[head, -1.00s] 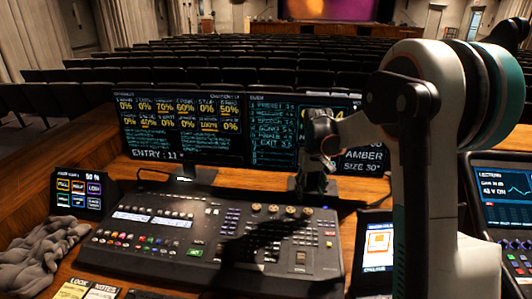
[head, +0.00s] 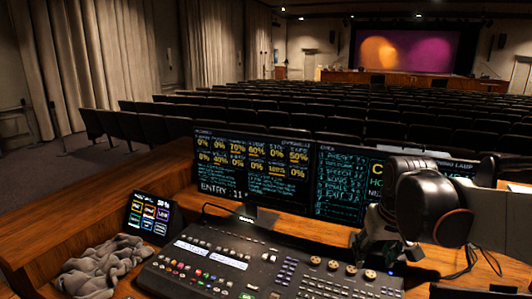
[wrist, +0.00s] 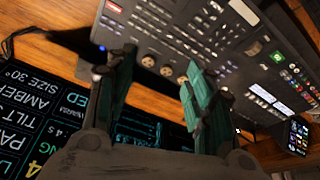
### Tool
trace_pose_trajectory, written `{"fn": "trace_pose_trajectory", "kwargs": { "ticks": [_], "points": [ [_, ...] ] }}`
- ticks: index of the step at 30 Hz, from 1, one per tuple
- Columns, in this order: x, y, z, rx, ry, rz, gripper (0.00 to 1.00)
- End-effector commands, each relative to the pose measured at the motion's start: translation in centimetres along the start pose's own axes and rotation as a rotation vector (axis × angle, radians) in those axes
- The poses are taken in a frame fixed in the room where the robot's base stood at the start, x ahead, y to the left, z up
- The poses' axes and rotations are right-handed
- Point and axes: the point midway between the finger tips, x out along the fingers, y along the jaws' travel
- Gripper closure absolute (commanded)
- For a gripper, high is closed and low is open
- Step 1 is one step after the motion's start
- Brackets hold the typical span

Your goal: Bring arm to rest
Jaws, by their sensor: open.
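My gripper (head: 378,245) is at the right of the head view, in front of the wide monitors and by the far right part of the mixing desk (head: 225,262). My arm reaches in from the right edge. In the wrist view my gripper (wrist: 155,78) has its two green-padded fingers spread apart with nothing between them. Whether the fingers touch anything cannot be told.
Two dark monitors (head: 253,170) stand behind the desk. A small touch screen (head: 150,216) and a crumpled grey cloth (head: 104,268) are at the left on the wooden table (head: 60,225). Rows of dark seats (head: 300,110) fill the hall behind. Cables hang at the right.

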Motion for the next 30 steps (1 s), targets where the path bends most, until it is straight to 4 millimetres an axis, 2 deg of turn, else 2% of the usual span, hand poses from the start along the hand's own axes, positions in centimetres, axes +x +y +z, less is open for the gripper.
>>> {"fn": "trace_pose_trajectory", "kwargs": {
  "ticks": [1,9,21,24,30],
  "points": [
    [-0.6,-0.4,1.1,-0.004,0.017,-0.001,0.51],
    [-3.0,-2.0,5.8,-0.020,0.117,-0.010,0.51],
    [-3.8,-3.8,12.9,-0.044,0.260,-0.030,0.51],
    [-3.6,-4.0,14.2,-0.047,0.288,-0.035,0.51],
    [-3.4,-4.3,15.4,-0.050,0.317,-0.040,0.51]
  ]
}}
